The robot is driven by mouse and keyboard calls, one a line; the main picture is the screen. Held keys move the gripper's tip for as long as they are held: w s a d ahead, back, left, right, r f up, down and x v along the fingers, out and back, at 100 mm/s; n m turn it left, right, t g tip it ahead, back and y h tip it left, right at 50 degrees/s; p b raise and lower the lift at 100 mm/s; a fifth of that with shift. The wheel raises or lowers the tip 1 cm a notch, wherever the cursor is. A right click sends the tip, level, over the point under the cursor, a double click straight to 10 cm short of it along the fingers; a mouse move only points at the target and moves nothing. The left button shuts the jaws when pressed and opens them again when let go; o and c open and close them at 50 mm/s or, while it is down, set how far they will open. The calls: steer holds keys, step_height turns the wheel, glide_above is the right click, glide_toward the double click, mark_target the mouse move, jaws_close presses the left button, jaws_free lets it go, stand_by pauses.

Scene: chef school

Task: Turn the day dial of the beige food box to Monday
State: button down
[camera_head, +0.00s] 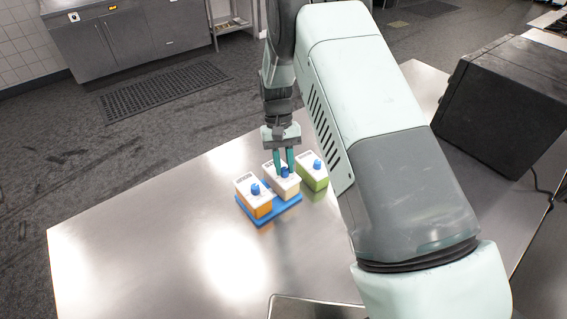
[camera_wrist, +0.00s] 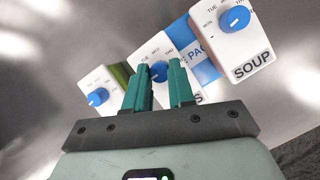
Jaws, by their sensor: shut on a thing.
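The beige food box (camera_head: 288,189) is the middle one of three boxes, with a white top that carries a blue day dial (camera_head: 285,173). My gripper (camera_head: 284,163) points down over this box, its two teal fingers shut on the dial, one on each side. In the wrist view the dial (camera_wrist: 158,72) shows between the fingers (camera_wrist: 162,66). Day letters are printed around it on the white top (camera_wrist: 146,51), partly hidden by the fingers. I cannot tell clearly which day the dial points to.
An orange box (camera_head: 260,208) marked SOUP (camera_wrist: 252,66) in the wrist view stands close on the left, and a green box (camera_head: 315,182) on the right.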

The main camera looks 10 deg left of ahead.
steer(key=m+y, duration=0.1)
steer(key=m, duration=0.1)
steer(key=m+y, duration=0.1)
steer(key=m, duration=0.2)
steer(key=shift+d, duration=0.2)
steer(key=shift+m, duration=0.3)
steer(key=c, duration=1)
jaws_free()
steer(key=shift+o, duration=0.2)
steer(key=v, duration=1)
steer(key=shift+w+r, duration=0.3)
steer(key=shift+r, duration=0.05)
steer(key=shift+d, duration=0.1)
